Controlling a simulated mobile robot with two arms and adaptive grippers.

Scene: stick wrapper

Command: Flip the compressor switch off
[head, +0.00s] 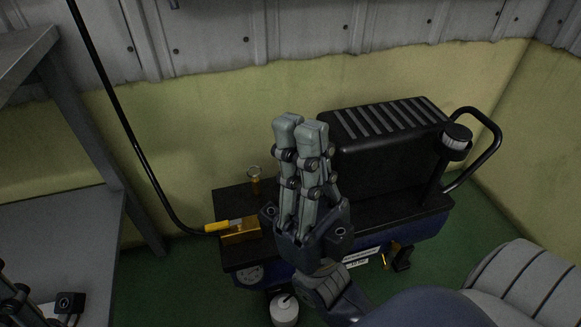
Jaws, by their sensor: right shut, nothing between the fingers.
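The compressor (385,150) stands on the green floor by the yellow wall, with a black ribbed housing on a dark blue body. A brass fitting (240,232) with a yellow hose end sits at its left end. I cannot make out the switch; my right gripper hides part of the compressor's middle and left. My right gripper (300,122) is shut and empty, its fingers pointing up the picture in front of the housing. I cannot tell whether it touches the compressor. Part of my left gripper (14,298) shows at the lower left edge; its fingertips are unclear.
A black hose (125,130) runs from the top left to the fitting. A grey metal shelf (60,235) stands at left, with a small dark box (68,302) on it. A black handle (492,135) sticks out at the compressor's right. Floor shows at right.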

